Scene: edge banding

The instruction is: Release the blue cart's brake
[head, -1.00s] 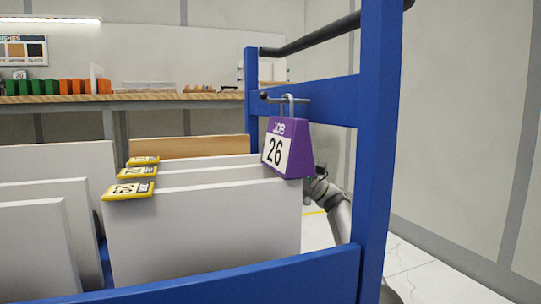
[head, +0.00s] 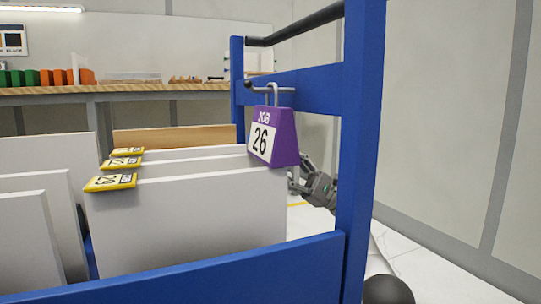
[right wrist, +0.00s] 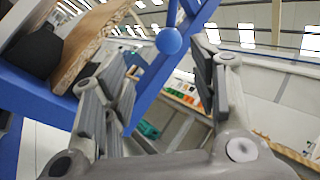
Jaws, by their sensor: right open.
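The blue cart (head: 362,120) fills the head view's middle, with blue posts, rails and a black top handle (head: 300,22). A purple tag marked 26 (head: 284,140) hangs from a rod on its upper crossbar. My right gripper (head: 300,180) shows beyond the right post, near the tag's lower right; the post partly hides my arm. In the right wrist view the right gripper (right wrist: 160,60) is open and empty. A blue ball knob (right wrist: 170,41) shows between and beyond its fingers, in front of a blue cart bar. I cannot tell whether this knob is the brake. My left gripper is out of view.
White panels (head: 195,220) stand upright in the cart, with yellow number tags (head: 110,182) on several. A workbench (head: 100,92) with green and orange bins runs along the back wall. Clear floor (head: 425,270) lies right of the cart.

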